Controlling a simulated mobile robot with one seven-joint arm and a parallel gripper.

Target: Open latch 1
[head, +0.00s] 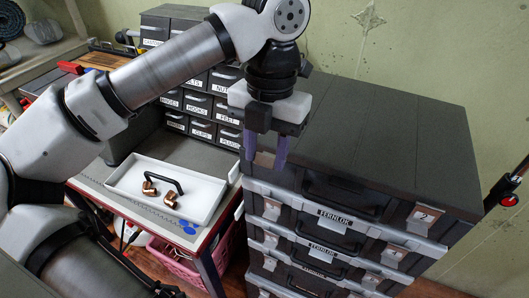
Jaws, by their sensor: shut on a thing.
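The top dark case (352,135) of a stack has a light grey front edge, a black handle and a "FERNLOK" label. Whether the latch has lifted cannot be told.
More cases with similar latches (394,256) are stacked below. To the left, a workbench holds a white tray (205,190) with a black handle and copper fittings, beside labelled drawers (199,104). A pink basket (175,262) is under the bench. A red-ended lever (508,200) is at the right.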

